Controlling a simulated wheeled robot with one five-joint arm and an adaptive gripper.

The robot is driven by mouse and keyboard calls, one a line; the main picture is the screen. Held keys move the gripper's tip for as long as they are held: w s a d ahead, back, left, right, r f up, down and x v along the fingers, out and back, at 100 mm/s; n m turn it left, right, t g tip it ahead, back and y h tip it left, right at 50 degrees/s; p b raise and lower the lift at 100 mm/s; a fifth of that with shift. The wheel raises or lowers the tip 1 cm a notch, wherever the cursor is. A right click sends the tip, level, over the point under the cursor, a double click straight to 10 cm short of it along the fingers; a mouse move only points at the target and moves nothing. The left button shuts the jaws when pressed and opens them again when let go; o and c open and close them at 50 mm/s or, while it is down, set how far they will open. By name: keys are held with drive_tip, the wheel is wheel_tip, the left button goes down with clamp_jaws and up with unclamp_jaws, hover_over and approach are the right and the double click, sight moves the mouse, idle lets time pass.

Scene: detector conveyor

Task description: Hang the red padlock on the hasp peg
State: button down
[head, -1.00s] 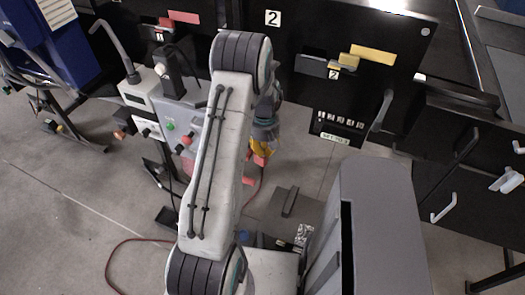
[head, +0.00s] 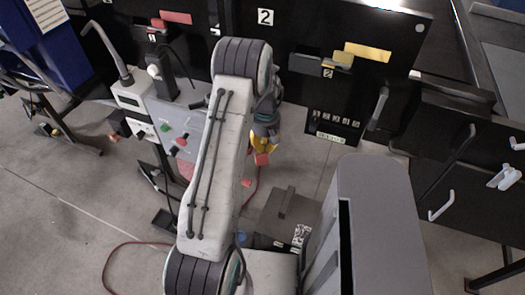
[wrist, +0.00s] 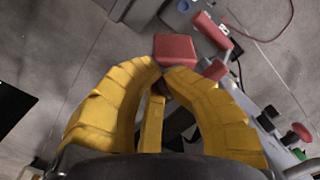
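My gripper (head: 264,147) hangs from the end of my arm, right of the grey control panel, with its yellow fingers pointing down. In the wrist view the fingertips (wrist: 164,72) of my gripper come together at the near edge of a red block, the padlock (wrist: 175,48). The padlock also shows just below the fingers in the head view (head: 261,159). It is held clear of the floor; its shackle is hidden by the fingers. I cannot clearly pick out the hasp peg in either view.
The grey control panel (head: 157,111) carries a red knob (wrist: 298,132) and a green one. A red bar-like part (wrist: 212,32) lies just beyond the padlock in the wrist view. Black conveyor housing (head: 330,25) stands behind. A red cable (head: 130,243) runs over open floor.

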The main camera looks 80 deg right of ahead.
drive_tip(key=shift+w+d, duration=0.15)
drive_tip(key=shift+d, duration=0.25)
drive_tip(key=c, duration=1.3)
unclamp_jaws()
drive_tip(key=shift+r, duration=0.1)
drive_tip(key=shift+c, duration=0.2)
wheel_tip(320, 180, up, 6)
drive_tip(key=shift+f, duration=0.1)
drive_tip(key=shift+s+a+r, duration=0.15)
drive_tip(key=shift+r, duration=0.4)
drive_tip(key=shift+s+a+r, duration=0.1)
drive_tip(key=shift+r, duration=0.45)
